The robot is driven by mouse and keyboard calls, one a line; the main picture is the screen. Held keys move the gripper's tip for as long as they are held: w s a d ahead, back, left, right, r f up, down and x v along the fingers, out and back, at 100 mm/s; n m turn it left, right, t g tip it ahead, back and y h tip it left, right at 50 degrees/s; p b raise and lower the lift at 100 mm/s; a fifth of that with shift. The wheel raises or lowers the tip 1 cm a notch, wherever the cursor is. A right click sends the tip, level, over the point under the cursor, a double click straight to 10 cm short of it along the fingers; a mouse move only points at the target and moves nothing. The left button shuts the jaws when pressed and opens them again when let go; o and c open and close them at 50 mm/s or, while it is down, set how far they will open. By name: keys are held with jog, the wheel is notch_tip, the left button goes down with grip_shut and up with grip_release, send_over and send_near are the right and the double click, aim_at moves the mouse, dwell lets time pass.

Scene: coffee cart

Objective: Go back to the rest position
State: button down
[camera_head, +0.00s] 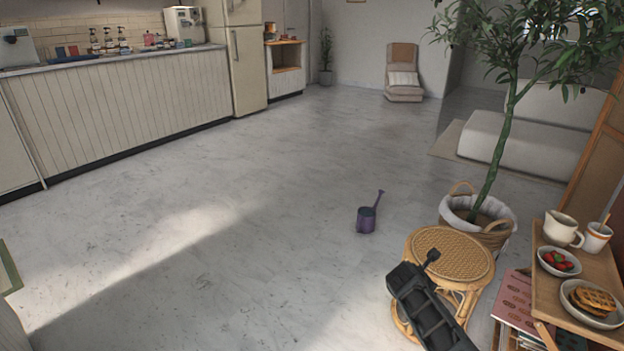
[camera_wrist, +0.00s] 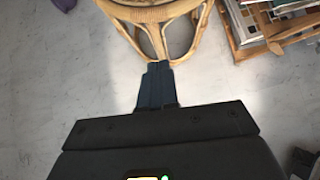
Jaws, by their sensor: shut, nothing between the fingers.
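My gripper (camera_wrist: 158,68) is shut and empty in the wrist view, its fingers pointing towards the legs of the rattan stool (camera_wrist: 146,13). In the head view my arm crosses the lower right, in front of the stool (camera_head: 455,250), hiding part of its legs. I cannot tell whether my gripper touches the stool.
A wooden cart (camera_head: 545,262) with a jug (camera_head: 560,229), strawberries (camera_head: 558,262) and waffles (camera_head: 595,298) stands at right. A basket-potted plant (camera_head: 490,235) is behind the stool. A purple watering can (camera_head: 366,219) sits on the floor.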

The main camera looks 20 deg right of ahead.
jog(key=s+a+f+m+t+y, duration=0.2)
jog(key=s+a+f+m, duration=0.15)
jog(key=s+a, duration=0.4)
jog(key=s+a+f+m+t+y, duration=0.1)
jog(key=s+a+f+m, duration=0.1)
jog(key=s+a+f, duration=0.45)
jog(key=s+a+r+m+t+y, duration=0.2)
jog(key=s+a+r+m, duration=0.25)
jog(key=s, duration=0.45)
jog(key=s+a+r+m+t+y, duration=0.1)
jog(key=s+a+r+m, duration=0.2)
jog(key=s+a, duration=0.45)
jog(key=s+r+m+t+y, duration=0.1)
jog(key=s+r+m, duration=0.4)
jog(key=r, duration=0.5)
jog(key=s+a+r+m+t, duration=0.1)
jog(key=s+r+m+t, duration=0.1)
jog(key=s+r, duration=0.65)
jog(key=s+r+m+t+y, duration=0.1)
jog(key=s+r+m, duration=0.35)
jog(key=r, duration=0.65)
notch_tip(320, 180, up, 17)
jog(key=p, duration=1.7)
jog(key=shift+s, duration=0.25)
jog(key=shift+d+f+n, duration=0.1)
jog(key=shift+f+n, duration=0.05)
jog(key=shift+n, duration=0.1)
